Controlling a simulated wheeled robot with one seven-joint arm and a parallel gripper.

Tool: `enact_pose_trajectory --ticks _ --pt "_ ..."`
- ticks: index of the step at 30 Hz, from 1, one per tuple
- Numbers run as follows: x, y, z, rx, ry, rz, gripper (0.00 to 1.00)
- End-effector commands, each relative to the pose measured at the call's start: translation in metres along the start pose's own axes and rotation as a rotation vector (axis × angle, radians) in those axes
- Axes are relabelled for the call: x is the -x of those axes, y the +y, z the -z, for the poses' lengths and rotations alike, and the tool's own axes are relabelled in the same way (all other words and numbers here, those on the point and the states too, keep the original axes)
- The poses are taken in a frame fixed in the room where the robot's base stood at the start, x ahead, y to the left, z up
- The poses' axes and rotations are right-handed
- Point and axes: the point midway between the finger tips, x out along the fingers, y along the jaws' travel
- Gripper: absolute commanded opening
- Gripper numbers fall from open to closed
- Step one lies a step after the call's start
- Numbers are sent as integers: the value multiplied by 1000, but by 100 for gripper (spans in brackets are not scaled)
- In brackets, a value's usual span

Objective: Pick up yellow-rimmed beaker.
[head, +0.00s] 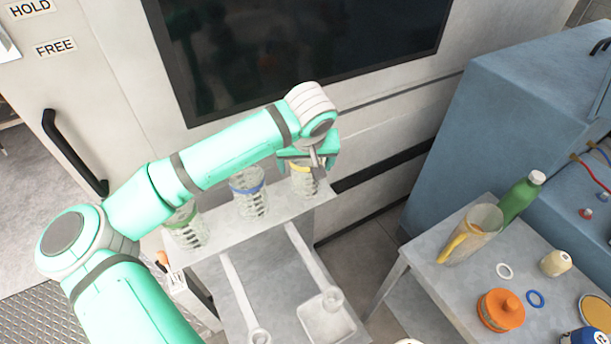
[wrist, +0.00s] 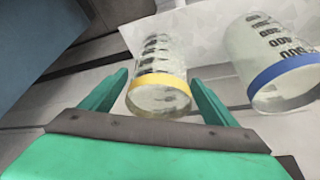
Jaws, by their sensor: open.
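The yellow-rimmed beaker (head: 304,184) is a clear marked vessel at the right end of a light shelf (head: 275,213) in the head view. In the wrist view the yellow-rimmed beaker (wrist: 158,85) lies between the two green fingers of my gripper (wrist: 155,92). My gripper (head: 312,158) is open, one finger on each side of the rim, with visible gaps. In the head view it partly covers the beaker's top.
A blue-rimmed beaker (head: 251,196) stands close to the left of it, and a green-rimmed beaker (head: 186,228) farther left. A grey machine with a dark window (head: 300,45) rises behind. A side table (head: 450,283) at right holds a jug (head: 472,233) and bottles.

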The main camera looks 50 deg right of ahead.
Motion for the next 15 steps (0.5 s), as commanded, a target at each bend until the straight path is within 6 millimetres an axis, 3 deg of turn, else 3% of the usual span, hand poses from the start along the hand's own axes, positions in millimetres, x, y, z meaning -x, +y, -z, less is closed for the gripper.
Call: enact_pose_trajectory --ticks 1,7,15 --pt "0 0 0 0 0 0 81" --pt "0 0 0 0 0 0 36" --pt "1 0 0 0 0 0 36"
